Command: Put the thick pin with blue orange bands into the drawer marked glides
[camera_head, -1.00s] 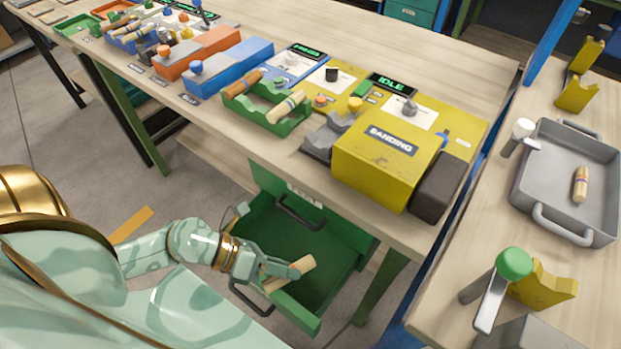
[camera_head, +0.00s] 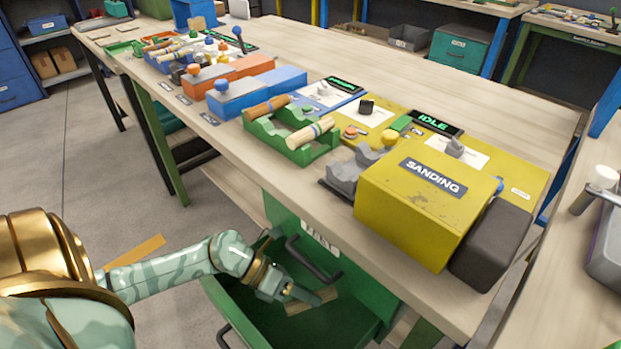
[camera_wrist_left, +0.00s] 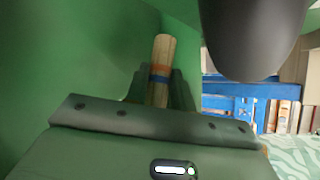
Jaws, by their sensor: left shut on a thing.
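My left gripper (camera_head: 304,298) is shut on a thick, pale wooden pin (camera_head: 314,304), inside the outline of the open green drawer (camera_head: 345,328) under the bench. In the left wrist view the pin (camera_wrist_left: 161,60) stands out lengthwise between the fingers, with a blue band and a thin orange line near them. Green drawer walls surround it there. I cannot tell whether the pin touches the drawer floor. The white label (camera_head: 320,237) below the bench edge is partly hidden by a dark handle and hard to read. My right gripper is not in view.
The yellow sanding machine (camera_head: 425,200) stands on the bench above the drawer. Left of it a green rack (camera_head: 285,143) holds a brown pin (camera_head: 266,109) and a pale banded pin (camera_head: 310,132). The bench edge overhangs the back of the drawer.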

